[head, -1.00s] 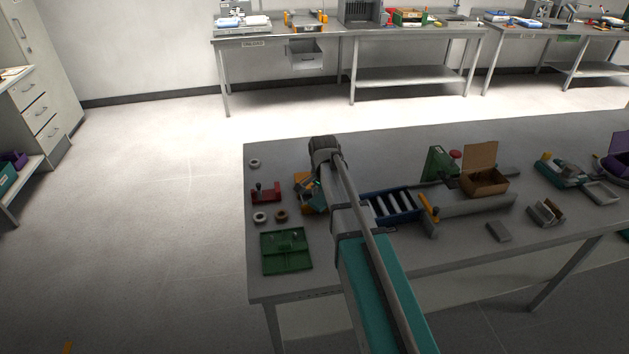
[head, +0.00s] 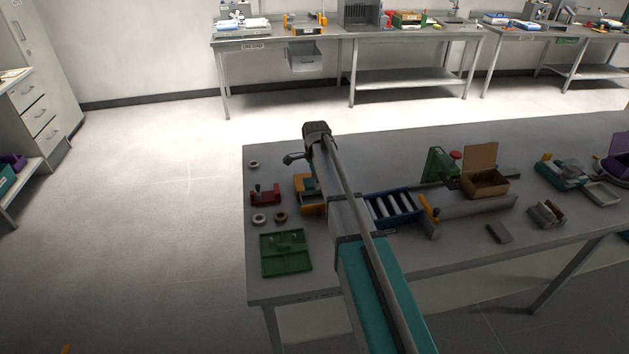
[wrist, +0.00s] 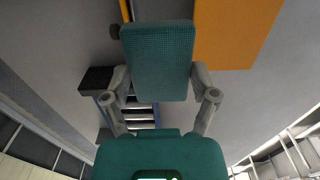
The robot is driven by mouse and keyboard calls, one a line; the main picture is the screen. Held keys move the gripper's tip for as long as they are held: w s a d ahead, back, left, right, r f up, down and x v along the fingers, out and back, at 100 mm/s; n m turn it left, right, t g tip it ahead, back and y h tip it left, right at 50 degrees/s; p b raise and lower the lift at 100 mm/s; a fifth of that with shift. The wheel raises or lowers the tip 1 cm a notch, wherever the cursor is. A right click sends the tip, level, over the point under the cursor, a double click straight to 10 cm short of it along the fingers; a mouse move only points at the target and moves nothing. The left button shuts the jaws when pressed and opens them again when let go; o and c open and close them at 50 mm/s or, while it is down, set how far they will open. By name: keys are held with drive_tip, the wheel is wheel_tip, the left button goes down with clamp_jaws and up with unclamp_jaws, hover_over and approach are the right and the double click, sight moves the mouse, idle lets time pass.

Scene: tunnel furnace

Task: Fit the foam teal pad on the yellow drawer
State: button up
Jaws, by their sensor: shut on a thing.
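A teal pad (wrist: 158,48) with a dotted, textured face fills the top middle of the wrist view. My gripper (wrist: 160,82) is shut on it, one finger at each side edge. In the head view the yellow-orange drawer unit (head: 312,209) stands on the near table, partly hidden by my arm. The pad cannot be made out surely there.
Left of the drawer on the grey table lie a red fixture (head: 265,195), several rings and a green tray (head: 286,253). A blue roller conveyor (head: 393,208) stands close on the right. An open cardboard box (head: 485,184) is farther right.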

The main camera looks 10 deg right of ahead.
drive_tip(key=shift+f, duration=0.15)
drive_tip(key=shift+f+b, duration=1.9)
drive_tip(key=shift+b, duration=0.2)
drive_tip(key=shift+f+b, duration=0.95)
idle(1.0)
drive_tip(key=o, duration=0.6)
drive_tip(key=shift+c, duration=0.2)
drive_tip(key=shift+r, duration=0.1)
idle(0.5)
drive_tip(key=shift+r+p, duration=4.15)
drive_tip(key=shift+p, duration=0.15)
